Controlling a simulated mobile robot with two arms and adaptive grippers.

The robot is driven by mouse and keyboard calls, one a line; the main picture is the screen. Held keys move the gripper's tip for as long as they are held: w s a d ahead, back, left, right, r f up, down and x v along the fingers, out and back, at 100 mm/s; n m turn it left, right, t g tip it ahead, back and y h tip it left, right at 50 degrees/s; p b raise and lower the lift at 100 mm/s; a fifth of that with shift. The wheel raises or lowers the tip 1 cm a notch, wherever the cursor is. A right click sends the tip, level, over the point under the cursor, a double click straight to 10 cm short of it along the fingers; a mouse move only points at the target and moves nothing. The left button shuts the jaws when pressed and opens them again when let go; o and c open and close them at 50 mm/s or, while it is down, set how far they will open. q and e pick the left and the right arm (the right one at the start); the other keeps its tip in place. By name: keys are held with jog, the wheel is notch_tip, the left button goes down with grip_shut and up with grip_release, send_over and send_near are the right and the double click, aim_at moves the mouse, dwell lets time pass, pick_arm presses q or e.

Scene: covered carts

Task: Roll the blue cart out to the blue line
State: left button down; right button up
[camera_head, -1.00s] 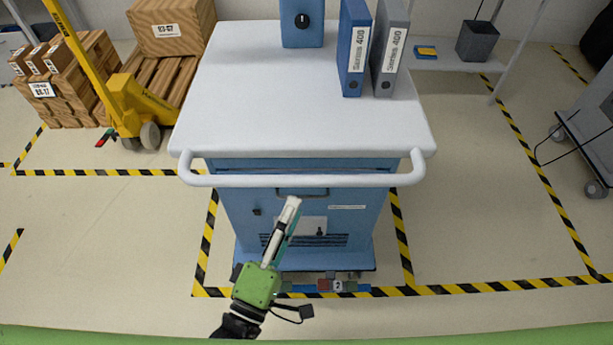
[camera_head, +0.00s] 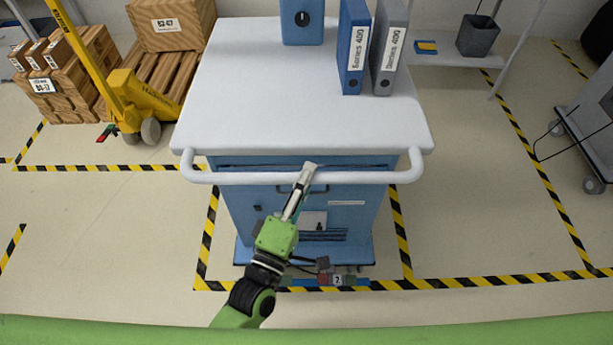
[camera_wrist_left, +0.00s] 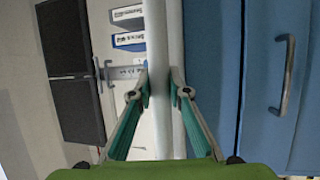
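The blue cart (camera_head: 235,215) stands in front of me in the head view, with a white top (camera_head: 260,110) and a white handle bar (camera_head: 225,178) across its near side. My left gripper (camera_head: 307,170) is at the middle of this bar. In the left wrist view, its fingers (camera_wrist_left: 162,90) are open, one on each side of the bar (camera_wrist_left: 157,35); I cannot tell whether they touch it. A short blue strip (camera_head: 362,282) shows on the floor just before the cart's base, partly covered by small coloured pieces. My right gripper is not in view.
Blue (camera_head: 354,50) and grey (camera_head: 389,50) binders and a blue box (camera_head: 302,22) stand on the cart. Black-and-yellow tape (camera_head: 450,285) bounds its bay. A yellow pallet jack (camera_head: 140,100) and crates stand left, another cart (camera_head: 590,130) right.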

pick_arm(q)
jog(key=s, duration=0.3)
jog(key=shift+p, duration=0.35)
jog(key=c, duration=2)
grip_release()
jog(key=shift+o, duration=0.5)
jog(key=shift+w, duration=0.15)
jog(key=v, duration=1.1)
jog(key=shift+a+f, duration=0.2)
jog(key=shift+f, duration=0.05)
